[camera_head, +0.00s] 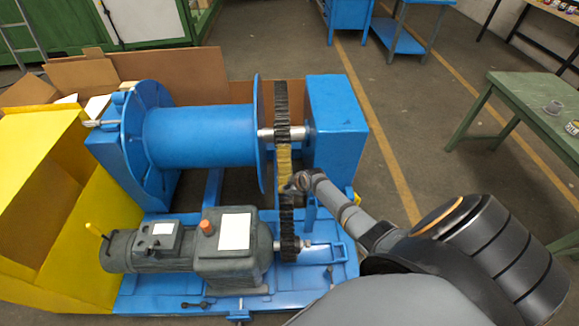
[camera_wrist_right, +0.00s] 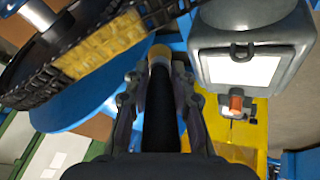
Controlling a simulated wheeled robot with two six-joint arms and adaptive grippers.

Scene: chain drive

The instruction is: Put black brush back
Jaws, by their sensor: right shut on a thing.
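The black brush (camera_wrist_right: 160,112) shows in the right wrist view as a dark handle with a tan tip, pointing away from the wrist. My right gripper (camera_wrist_right: 160,95) is shut on it, with a finger on each side of the handle. In the head view my right gripper (camera_head: 297,183) is small, in front of the chain (camera_head: 285,215), and the brush cannot be made out clearly there. The brush's tan tip is close to the chain in the wrist view, but I cannot tell whether they touch. My left gripper is not in view.
The blue winch drum (camera_head: 200,135) and grey motor (camera_head: 150,245) stand on a blue base (camera_head: 340,285). A yellow box (camera_head: 25,290) is at the left. Open floor lies between machine and table.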

